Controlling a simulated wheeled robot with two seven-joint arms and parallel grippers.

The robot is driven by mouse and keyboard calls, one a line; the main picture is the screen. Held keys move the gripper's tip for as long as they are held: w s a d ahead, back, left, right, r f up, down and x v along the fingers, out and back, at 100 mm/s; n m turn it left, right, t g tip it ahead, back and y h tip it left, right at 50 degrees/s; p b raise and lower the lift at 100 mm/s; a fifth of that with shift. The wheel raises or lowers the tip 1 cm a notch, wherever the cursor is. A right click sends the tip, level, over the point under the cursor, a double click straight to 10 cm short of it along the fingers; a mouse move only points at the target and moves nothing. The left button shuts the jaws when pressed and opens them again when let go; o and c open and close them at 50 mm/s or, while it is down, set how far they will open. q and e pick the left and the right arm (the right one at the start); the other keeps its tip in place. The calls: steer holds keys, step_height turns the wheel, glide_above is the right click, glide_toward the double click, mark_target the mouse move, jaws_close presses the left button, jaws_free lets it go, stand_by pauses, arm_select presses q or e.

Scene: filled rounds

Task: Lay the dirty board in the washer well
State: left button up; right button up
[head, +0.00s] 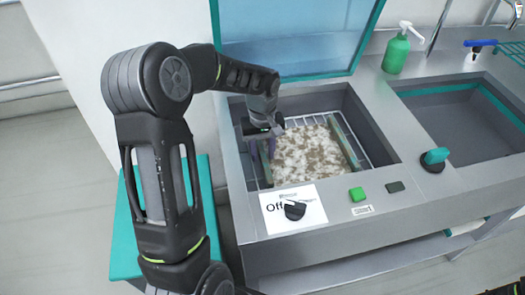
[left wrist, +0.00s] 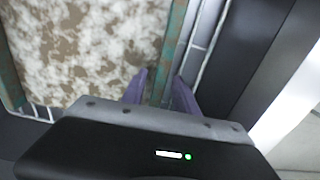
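The dirty board (head: 310,152) is pale with brown blotches and has a green bar along each side. It lies flat in the washer well (head: 372,133), over a wire rack. My left gripper (head: 261,150) is down in the well at the board's left bar. In the left wrist view, the purple fingers of my left gripper (left wrist: 160,90) stand apart on either side of the green bar of the board (left wrist: 90,45), with a gap showing. My right gripper is out of view.
The teal-edged lid (head: 290,40) stands open behind the well. A panel with an Off dial (head: 295,210) and a green button (head: 357,194) is in front. A sink basin (head: 455,120), a soap bottle (head: 397,52) and a teal-handled knob (head: 434,158) are to the right.

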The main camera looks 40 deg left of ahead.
arm_select(q)
step_height(320, 180, up, 12)
steer(key=shift+r, duration=0.15)
stand_by(0.7)
stand_by(0.5)
